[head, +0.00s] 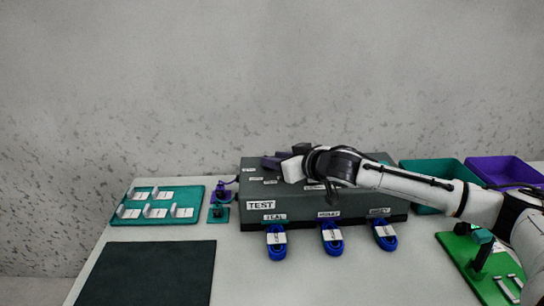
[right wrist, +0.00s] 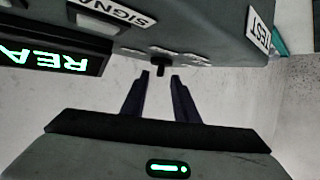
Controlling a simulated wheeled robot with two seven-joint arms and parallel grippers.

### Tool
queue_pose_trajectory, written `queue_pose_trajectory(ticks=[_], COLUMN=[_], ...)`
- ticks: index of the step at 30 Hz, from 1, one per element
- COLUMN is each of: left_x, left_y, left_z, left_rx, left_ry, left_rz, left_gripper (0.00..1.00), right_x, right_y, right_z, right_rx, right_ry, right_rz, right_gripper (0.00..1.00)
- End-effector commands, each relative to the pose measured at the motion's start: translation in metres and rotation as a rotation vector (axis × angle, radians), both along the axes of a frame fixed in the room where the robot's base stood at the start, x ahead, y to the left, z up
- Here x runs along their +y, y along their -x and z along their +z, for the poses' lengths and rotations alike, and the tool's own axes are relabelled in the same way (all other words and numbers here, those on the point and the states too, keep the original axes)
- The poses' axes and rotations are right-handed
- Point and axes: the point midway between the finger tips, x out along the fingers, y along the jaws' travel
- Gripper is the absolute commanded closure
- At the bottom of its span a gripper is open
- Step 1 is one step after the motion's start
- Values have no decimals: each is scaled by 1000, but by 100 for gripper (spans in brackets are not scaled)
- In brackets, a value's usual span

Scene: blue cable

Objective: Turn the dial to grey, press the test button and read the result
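The dark grey test box (head: 320,215) stands at the back of the table, with a TEST sign (head: 260,205) on its front. My right gripper (right wrist: 160,76) is open, its two dark purple fingers apart. In the right wrist view the small dark dial knob (right wrist: 160,64) is just beyond the fingertips, with small pale labels near it. I cannot tell whether the fingers touch it or where it points. A display (right wrist: 55,58) shows green letters starting "REA", upside down and cut off. My right arm hides part of the box top. I cannot make out the test button. My left gripper is out of view.
Three blue cable coils (head: 276,242) lie before the box. A teal tray (head: 190,215) with white holders and a dark mat (head: 150,275) are left. Teal (head: 425,170) and purple (head: 500,170) bins stand back right. A green board (head: 463,250) is front right.

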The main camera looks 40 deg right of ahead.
Motion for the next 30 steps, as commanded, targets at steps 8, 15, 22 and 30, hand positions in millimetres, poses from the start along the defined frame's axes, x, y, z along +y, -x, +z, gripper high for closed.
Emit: queue_pose_trajectory(ticks=[8,15,22,30], left_x=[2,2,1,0], left_y=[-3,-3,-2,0], left_z=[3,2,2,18], left_rx=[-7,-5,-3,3], left_ry=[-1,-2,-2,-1], left_rz=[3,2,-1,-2], left_gripper=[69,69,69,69], right_x=[0,0,0,0], right_y=[-19,-19,-19,-20], right_z=[-8,-9,-8,-4], right_rx=[0,0,0,9], right_ry=[-1,0,0,-1], right_rz=[-1,0,0,28], right_gripper=[73,73,100,100])
